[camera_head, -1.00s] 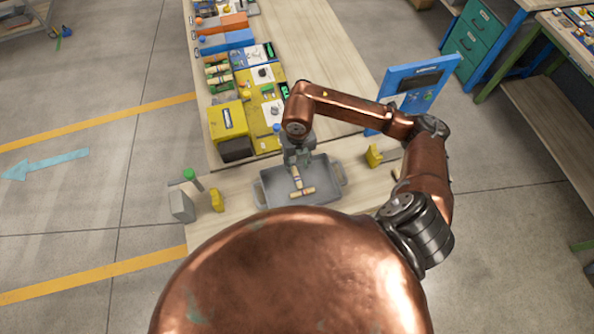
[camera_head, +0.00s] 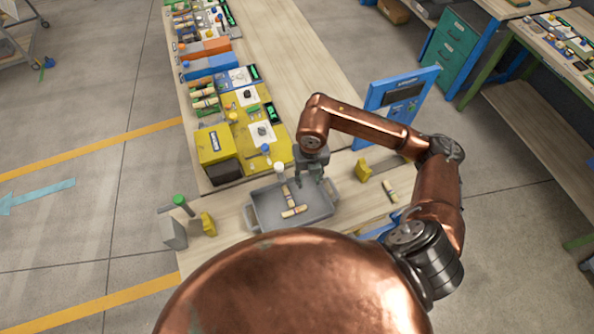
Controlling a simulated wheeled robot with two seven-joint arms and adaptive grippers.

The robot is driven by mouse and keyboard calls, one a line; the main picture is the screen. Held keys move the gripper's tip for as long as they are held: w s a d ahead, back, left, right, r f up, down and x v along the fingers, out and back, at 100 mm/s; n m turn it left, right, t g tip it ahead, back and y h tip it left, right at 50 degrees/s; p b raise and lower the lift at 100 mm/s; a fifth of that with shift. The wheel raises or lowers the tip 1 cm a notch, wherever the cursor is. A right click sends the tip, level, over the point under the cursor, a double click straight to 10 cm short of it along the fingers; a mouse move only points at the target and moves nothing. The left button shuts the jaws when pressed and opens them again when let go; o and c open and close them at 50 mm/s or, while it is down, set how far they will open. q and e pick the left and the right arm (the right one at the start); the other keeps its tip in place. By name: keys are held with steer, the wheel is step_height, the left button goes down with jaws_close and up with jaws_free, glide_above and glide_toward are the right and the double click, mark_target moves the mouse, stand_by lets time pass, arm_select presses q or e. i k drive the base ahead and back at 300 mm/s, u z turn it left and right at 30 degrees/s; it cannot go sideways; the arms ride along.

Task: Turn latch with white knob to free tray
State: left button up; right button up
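The grey tray (camera_head: 262,212) stands on the near bench with light wooden turned pieces (camera_head: 294,211) lying in it. A small white knob (camera_head: 279,168) shows at the tray's far edge; the latch under it is too small to make out. My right gripper (camera_head: 314,181) points down over the tray's far right corner, to the right of the white knob and apart from it. Its fingers look spread, with nothing seen between them. My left gripper is not in view.
Yellow blocks stand left (camera_head: 208,224) and right (camera_head: 362,170) of the tray. A green knob (camera_head: 180,200) tops a grey fixture at left. A blue panel (camera_head: 398,105) stands behind my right arm. Another wooden piece (camera_head: 390,190) lies at right.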

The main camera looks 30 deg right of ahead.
mark_target(278, 166)
steer(key=z, duration=0.7)
